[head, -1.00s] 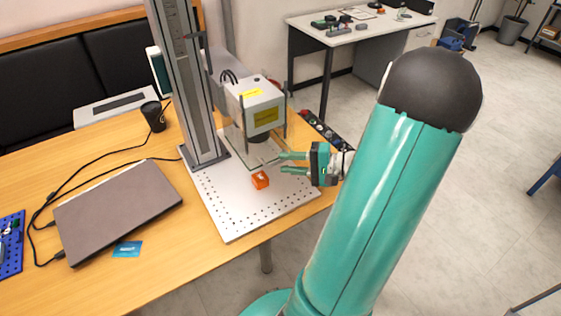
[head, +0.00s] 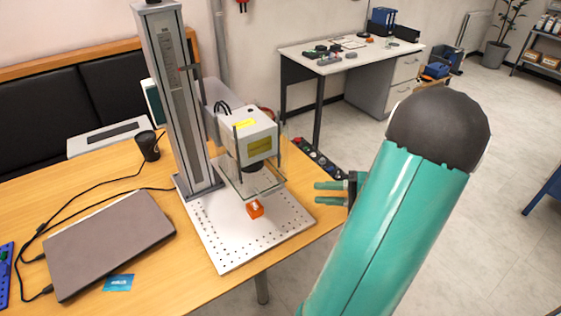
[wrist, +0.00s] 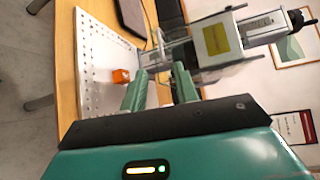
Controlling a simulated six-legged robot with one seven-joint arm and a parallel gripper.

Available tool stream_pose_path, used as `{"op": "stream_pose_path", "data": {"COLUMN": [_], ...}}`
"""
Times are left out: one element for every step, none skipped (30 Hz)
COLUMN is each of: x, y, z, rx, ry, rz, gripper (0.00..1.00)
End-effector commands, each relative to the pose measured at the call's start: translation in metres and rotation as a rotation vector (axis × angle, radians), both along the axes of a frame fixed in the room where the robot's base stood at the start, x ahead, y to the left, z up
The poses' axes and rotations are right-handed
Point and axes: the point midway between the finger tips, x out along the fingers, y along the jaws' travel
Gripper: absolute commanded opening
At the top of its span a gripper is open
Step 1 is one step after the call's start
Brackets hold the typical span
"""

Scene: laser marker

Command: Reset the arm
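My arm rises at the right of the head view. My gripper (head: 330,193) is open and empty, its two green fingers apart and pointing left, just right of the laser marker (head: 254,140). In the wrist view my gripper (wrist: 158,90) also shows its fingers apart with nothing between them. A small orange block (head: 255,209) sits on the white perforated plate (head: 232,252) under the laser head, apart from the fingers. The orange block is also in the wrist view (wrist: 121,76).
A closed laptop (head: 108,245), a blue card (head: 118,283) and a black cup (head: 148,146) are on the wooden table. A button panel (head: 315,156) lies behind my gripper. A tall metal column (head: 172,100) carries the laser. Open floor (head: 480,230) lies to the right.

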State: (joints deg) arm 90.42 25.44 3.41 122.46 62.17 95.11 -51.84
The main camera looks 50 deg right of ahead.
Motion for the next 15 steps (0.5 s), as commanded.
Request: {"op": "stream_pose_path", "data": {"x": [0.0,0.0,0.0,0.0,0.0,0.0,0.001,0.002,0.004,0.007,0.012,0.019,0.025,0.031,0.04], "y": [0.0,0.0,0.0,0.0,0.0,0.0,0.001,0.002,0.004,0.008,0.013,0.022,0.03,0.039,0.053], "z": [0.0,0.0,0.0,0.0,0.0,0.0,0.0,0.0,0.001,0.002,0.004,0.006,0.008,0.01,0.012], "rx": [0.0,0.0,0.0,0.0,0.0,0.0,0.0,-0.002,-0.006,-0.01,-0.016,-0.026,-0.038,-0.05,-0.074], "ry": [0.0,0.0,0.0,0.0,0.0,0.0,0.001,0.004,0.011,0.021,0.035,0.061,0.086,0.113,0.153], "rz": [0.0,0.0,0.0,0.0,0.0,0.0,0.002,0.006,0.017,0.032,0.051,0.083,0.113,0.145,0.194], "gripper": [0.3,0.3,0.3,0.3,0.3,0.3,0.3,0.3,0.3,0.3,0.3,0.3,0.3,0.3,0.3]}}
